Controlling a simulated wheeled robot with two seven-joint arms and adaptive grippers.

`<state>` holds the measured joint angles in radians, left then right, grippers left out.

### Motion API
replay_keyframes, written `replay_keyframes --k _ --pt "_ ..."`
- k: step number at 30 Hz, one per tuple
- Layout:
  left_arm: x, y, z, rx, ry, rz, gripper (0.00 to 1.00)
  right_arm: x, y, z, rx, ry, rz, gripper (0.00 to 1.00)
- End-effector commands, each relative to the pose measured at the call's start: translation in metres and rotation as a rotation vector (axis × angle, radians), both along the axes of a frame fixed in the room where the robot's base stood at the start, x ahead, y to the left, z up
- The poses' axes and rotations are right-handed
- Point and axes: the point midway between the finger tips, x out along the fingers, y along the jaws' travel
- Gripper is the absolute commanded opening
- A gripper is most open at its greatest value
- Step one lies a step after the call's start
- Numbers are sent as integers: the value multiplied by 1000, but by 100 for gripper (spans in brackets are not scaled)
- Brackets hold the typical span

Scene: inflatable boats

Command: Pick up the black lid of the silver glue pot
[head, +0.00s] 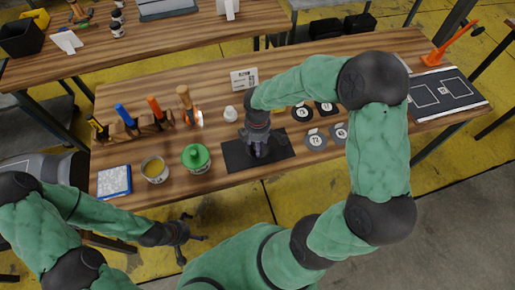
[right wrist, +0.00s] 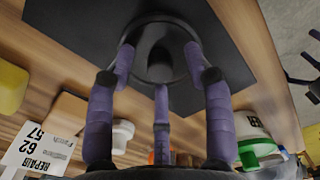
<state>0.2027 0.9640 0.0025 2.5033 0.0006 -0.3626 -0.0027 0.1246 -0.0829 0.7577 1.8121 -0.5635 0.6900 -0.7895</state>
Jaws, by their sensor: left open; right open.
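In the right wrist view a round black lid (right wrist: 155,34) with a knob lies over the black mat, between the purple-padded fingers of my right gripper (right wrist: 160,62). The right gripper is open, with its fingers spread around the lid; I cannot tell whether any finger touches it. In the head view the right gripper (head: 259,152) points down over the black mat (head: 237,157) and hides the pot and lid. The silver body of the pot cannot be made out clearly. My left gripper (head: 192,239) is open and empty, in front of the table's near edge.
A green-topped pot (head: 196,157), an open tin (head: 155,169) and a blue-edged pad (head: 114,181) stand left of the mat. A tool rack (head: 137,127) and a white bottle (head: 230,114) are behind. Round patches (head: 316,140) lie to the right.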

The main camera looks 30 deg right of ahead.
Motion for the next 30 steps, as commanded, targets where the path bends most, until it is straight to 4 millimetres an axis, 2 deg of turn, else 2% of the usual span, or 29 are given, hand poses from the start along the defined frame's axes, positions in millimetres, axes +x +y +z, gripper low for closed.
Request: replay_keyframes --k 3,5,8,9,23,26,30 --pt "0 0 1 0 0 0 99 0 0 1 0 0 0 52" --pt "0 0 1 0 0 0 99 0 0 1 0 0 0 38" --pt "0 0 1 0 0 0 99 0 0 1 0 0 0 10" --pt "0 0 1 0 0 0 99 0 0 1 0 0 0 5" --pt "0 0 3 0 0 0 99 0 0 6 0 0 0 4" --pt "0 0 6 0 0 0 99 0 0 15 0 -1 0 4" --pt "0 0 14 0 0 0 99 1 0 36 0 -3 -1 4"
